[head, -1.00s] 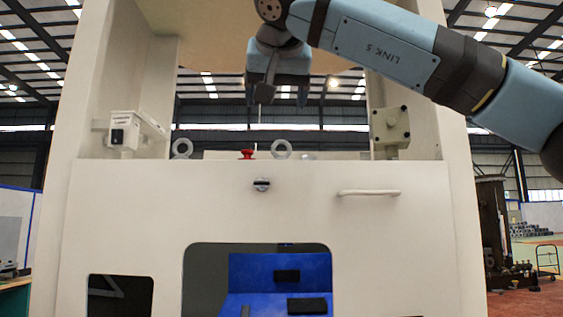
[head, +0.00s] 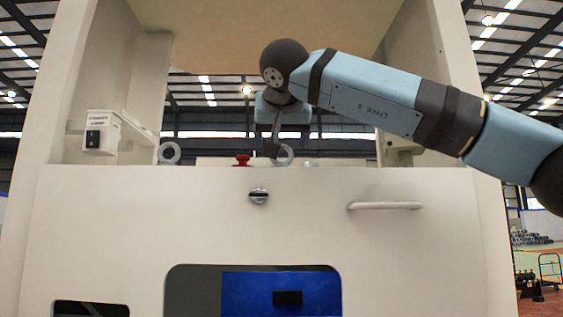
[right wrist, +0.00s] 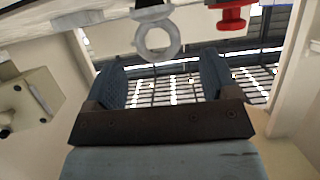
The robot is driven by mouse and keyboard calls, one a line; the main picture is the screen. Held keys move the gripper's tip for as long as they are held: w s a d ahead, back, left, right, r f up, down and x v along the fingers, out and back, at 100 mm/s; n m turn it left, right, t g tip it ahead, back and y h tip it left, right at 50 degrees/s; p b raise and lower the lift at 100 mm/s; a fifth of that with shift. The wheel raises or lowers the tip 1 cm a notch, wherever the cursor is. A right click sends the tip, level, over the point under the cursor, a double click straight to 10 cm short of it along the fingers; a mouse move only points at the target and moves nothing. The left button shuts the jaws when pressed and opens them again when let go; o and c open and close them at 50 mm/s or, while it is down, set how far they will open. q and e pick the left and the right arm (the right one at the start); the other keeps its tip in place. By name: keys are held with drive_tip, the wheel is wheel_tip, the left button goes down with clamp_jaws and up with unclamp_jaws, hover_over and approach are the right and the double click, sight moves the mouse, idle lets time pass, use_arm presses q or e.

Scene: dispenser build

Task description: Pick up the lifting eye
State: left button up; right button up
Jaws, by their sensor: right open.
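The right one (head: 286,155) is partly hidden behind my right gripper (head: 284,142), which comes down from above. In the right wrist view, one lifting eye (right wrist: 158,42) shows past the two fingertips and between them. My right gripper (right wrist: 161,62) is open there, with nothing between its fingers. I cannot tell how far its fingertips are from the ring. My left gripper is in neither view.
A red knob (head: 242,160) stands just left of the right lifting eye. The white cabinet (head: 120,220) has side posts and an overhead panel around my arm. A handle (head: 385,206) and a lock (head: 259,196) are on its front. A small switch box (head: 105,133) is at the left.

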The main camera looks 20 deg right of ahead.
sight(282, 163)
drive_tip(key=shift+w+d+f, duration=0.2)
drive_tip(key=shift+w, duration=0.2)
drive_tip(key=p+x, duration=0.1)
drive_tip(key=x, duration=0.2)
drive_tip(key=shift+w+d+f+p, duration=0.15)
drive_tip(key=shift+w+f+p, duration=0.1)
drive_tip(key=shift+w+p, duration=0.1)
drive_tip(key=shift+w+d+f, duration=0.1)
drive_tip(key=shift+w+f, duration=0.05)
drive_tip(key=shift+w, duration=0.1)
drive_tip(key=shift+s, duration=0.15)
drive_tip(key=shift+c, duration=0.2)
drive_tip(key=shift+s, duration=0.1)
drive_tip(key=c, duration=1)
